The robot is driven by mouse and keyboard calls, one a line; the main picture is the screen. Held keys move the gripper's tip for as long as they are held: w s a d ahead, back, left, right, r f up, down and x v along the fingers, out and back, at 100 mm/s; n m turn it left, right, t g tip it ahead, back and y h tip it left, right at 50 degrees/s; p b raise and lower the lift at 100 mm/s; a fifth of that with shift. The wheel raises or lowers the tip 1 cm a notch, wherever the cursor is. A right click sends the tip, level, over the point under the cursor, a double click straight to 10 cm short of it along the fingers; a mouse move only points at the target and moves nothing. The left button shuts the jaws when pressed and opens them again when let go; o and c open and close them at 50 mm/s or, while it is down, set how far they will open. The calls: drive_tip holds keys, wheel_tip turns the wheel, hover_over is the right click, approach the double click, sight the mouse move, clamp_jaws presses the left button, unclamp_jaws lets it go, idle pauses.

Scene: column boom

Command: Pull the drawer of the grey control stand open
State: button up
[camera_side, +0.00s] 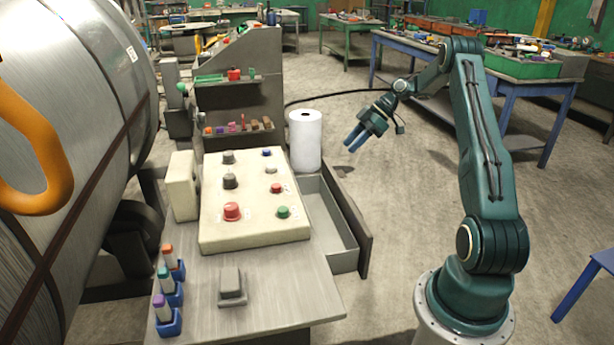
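The grey control stand (285,299) fills the lower middle of the side view, with a cream panel of knobs and buttons on its top. Its drawer (341,262) is pulled out to the right. The inside of the drawer shows and looks empty. The dark drawer front (350,221) faces right, towards my arm. My gripper (354,141) is in the air beyond the far end of the drawer, apart from it. Its blue fingers point down and left. They hold nothing that I can see, and a gap between them is hard to make out.
A white paper roll (305,141) stands behind the drawer. Marker pens in blue holders (171,294) and a grey block (231,285) sit on the stand top. A large metal coil (65,130) is at left. Cluttered blue tables (510,85) stand behind; floor between is free.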

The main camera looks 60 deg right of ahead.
drive_tip(key=s+f+m+g+h, duration=0.4)
drive_tip(key=s+f+m, duration=0.1)
drive_tip(key=m, duration=1.2)
drive_tip(key=shift+s+f+m, duration=0.2)
drive_tip(key=shift+f+m, duration=0.1)
drive_tip(key=shift+f, duration=0.05)
drive_tip(key=shift+d, duration=0.1)
drive_tip(key=x, duration=1.3)
drive_tip(key=shift+s+d+f, duration=0.2)
drive_tip(key=shift+f, duration=0.25)
drive_tip(key=shift+c, duration=0.4)
clamp_jaws()
